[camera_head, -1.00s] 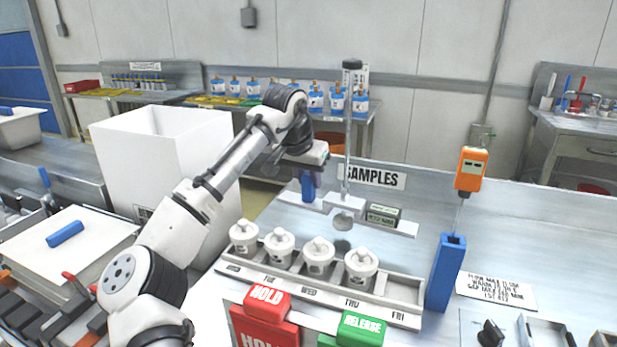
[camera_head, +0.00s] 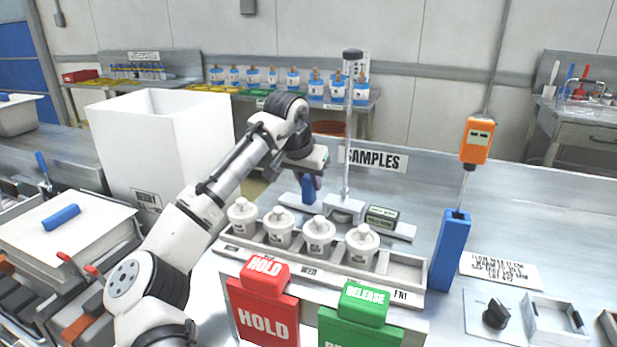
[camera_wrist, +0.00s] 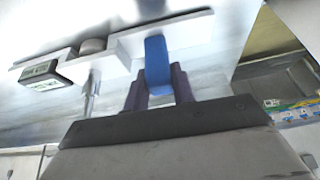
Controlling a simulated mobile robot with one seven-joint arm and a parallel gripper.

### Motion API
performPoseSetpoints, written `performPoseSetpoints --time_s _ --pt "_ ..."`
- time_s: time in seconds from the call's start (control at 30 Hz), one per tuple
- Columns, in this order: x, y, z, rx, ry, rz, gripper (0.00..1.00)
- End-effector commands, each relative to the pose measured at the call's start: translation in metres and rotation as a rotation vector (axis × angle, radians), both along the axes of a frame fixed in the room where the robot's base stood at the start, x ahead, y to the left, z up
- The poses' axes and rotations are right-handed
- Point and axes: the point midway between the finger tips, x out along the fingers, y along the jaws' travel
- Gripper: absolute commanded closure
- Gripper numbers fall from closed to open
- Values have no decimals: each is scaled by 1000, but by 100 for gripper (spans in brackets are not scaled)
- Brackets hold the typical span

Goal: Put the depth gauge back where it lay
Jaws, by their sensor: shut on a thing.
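The depth gauge appears to be the pale crossbar (camera_head: 400,230) with a tall upright rod (camera_head: 348,125), a black cap and a dark readout (camera_head: 381,217) on its right half. A blue grip (camera_head: 308,189) stands at its left half. My gripper (camera_head: 304,180) is shut on this blue grip. The wrist view shows the blue grip (camera_wrist: 157,66) between my fingers (camera_wrist: 156,88), with the crossbar (camera_wrist: 190,32) and readout (camera_wrist: 42,76) beyond. The gauge is behind the row of white pots, upright. I cannot tell whether its underside touches the counter.
White lidded pots (camera_head: 320,235) stand in a tray (camera_head: 405,268) in front of the gauge. Red HOLD (camera_head: 265,315) and green RELEASE (camera_head: 362,320) blocks are nearer. A blue holder (camera_head: 450,250) with an orange device stands right. A white bin (camera_head: 160,150) stands left.

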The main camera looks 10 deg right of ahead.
Motion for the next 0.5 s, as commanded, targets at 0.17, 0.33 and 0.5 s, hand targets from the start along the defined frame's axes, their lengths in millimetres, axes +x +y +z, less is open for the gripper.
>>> performPoseSetpoints --time_s 0.17,0.33,0.5 --pt "0 0 1 -1 -2 0 100" --pt "0 0 1 -1 -2 0 100" --pt "0 0 1 -1 -2 0 66"
